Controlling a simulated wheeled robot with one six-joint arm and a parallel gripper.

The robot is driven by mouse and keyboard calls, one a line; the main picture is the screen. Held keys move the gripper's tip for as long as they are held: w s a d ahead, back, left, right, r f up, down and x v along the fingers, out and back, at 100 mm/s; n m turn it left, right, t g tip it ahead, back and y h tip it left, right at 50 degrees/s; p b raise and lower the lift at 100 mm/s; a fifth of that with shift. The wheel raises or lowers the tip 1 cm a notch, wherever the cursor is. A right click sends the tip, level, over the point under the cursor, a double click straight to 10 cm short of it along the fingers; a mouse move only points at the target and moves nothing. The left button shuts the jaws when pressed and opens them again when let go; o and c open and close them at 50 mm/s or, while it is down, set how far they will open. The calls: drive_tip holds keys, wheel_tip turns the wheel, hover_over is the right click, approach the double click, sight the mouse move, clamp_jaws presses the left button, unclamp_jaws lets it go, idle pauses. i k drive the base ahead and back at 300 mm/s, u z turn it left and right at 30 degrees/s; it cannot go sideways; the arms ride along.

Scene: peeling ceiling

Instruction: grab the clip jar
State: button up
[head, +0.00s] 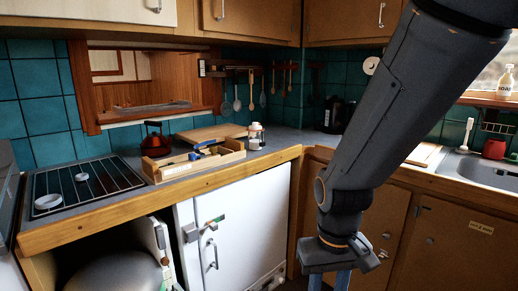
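A small whitish jar with an orange-brown band (256,136), which looks like the clip jar, stands upright on the counter in the head view. It is just right of the wooden tray, near the counter's front edge. My gripper (330,281) points down in front of the cabinets, well below and to the right of the jar, not touching it. Its two bluish fingers show a gap between them, and nothing is seen in the gap. The fingertips are cut off by the bottom edge of the picture.
A wooden tray (196,163) with tools lies left of the jar, with a red kettle (155,140) behind it. A hob (80,187) is further left. A dark kettle (333,115) stands in the back corner. Utensils hang behind. Counter right of the jar looks clear.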

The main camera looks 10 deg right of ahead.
sight(254, 137)
drive_tip(key=z, duration=1.05)
drive_tip(key=i, duration=1.6)
drive_tip(key=u, duration=1.1)
drive_tip(key=i, duration=0.65)
drive_tip(key=u, duration=0.75)
